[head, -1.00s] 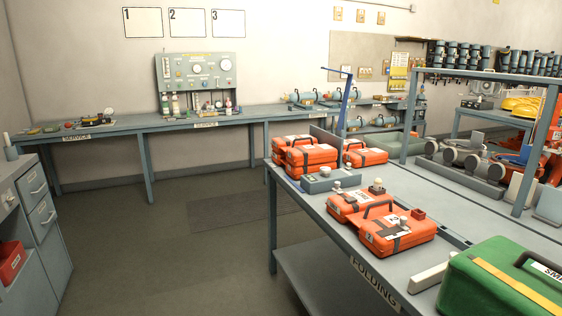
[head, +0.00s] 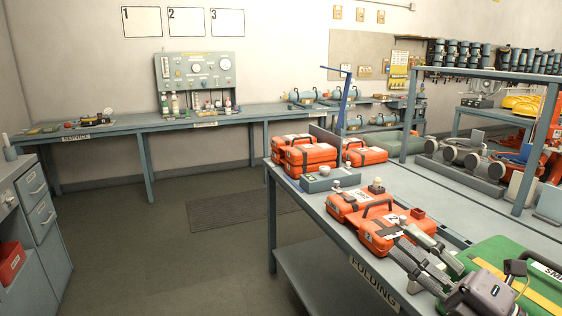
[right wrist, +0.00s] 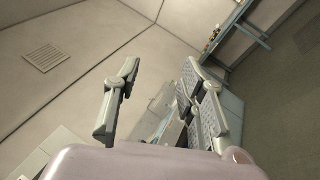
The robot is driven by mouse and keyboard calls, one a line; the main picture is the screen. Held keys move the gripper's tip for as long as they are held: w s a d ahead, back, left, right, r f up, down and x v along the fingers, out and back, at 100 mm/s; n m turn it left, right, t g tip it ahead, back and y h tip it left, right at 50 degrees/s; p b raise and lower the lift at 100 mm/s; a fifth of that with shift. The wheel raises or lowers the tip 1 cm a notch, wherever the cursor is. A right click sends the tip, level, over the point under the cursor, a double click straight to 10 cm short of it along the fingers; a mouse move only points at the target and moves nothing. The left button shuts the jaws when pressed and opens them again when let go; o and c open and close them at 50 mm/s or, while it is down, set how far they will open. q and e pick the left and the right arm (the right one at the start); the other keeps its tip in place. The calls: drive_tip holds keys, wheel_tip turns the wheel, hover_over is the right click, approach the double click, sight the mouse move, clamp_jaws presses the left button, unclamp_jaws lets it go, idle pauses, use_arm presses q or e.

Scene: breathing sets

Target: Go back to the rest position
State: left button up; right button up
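My right gripper (head: 428,258) shows at the lower right of the head view, in front of the folding table (head: 290,205) and the green case (head: 490,256). Its fingers stand apart in the right wrist view (right wrist: 160,90), with nothing held between them. In the head view its fingertips overlap the near orange case (head: 375,242) in the picture; I cannot tell any contact. My left gripper is in neither view.
Orange cases (head: 310,156) are stacked at the table's far left end, beside a blue post (head: 344,100). A grey drawer cabinet (head: 38,215) stands at the left. A service bench (head: 110,131) runs along the back wall. The floor (head: 150,255) between them is clear.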

drive_tip(key=d+f+m+g+h, duration=0.1)
drive_tip(key=d+f+m+h, duration=0.3)
drive_tip(key=f+m+h, duration=0.55)
drive_tip(key=d+f+m+h, duration=0.4)
drive_tip(key=f+m+h, duration=0.2)
drive_tip(key=f+m, duration=0.55)
drive_tip(key=s+a+f+m+g, duration=0.35)
drive_tip(key=s+f+g, duration=0.25)
drive_tip(key=s+f, duration=0.4)
drive_tip(key=s+a+f+m+g, duration=0.3)
drive_tip(key=s+a+f+g, duration=0.25)
drive_tip(key=s+f, duration=0.4)
drive_tip(key=s+f+g, duration=0.1)
drive_tip(key=s+f, duration=0.1)
drive_tip(key=f, duration=1)
drive_tip(key=s+f+g, duration=0.1)
drive_tip(key=s+f, duration=0.1)
drive_tip(key=f, duration=1)
drive_tip(key=s+d+f, duration=0.1)
drive_tip(key=s+f, duration=0.7)
drive_tip(key=s+d+f, duration=0.2)
drive_tip(key=s+f, duration=0.6)
drive_tip(key=shift+s+d+f+g+y+p, duration=0.25)
drive_tip(key=shift+g+y+p, duration=0.1)
drive_tip(key=shift+g+p, duration=0.1)
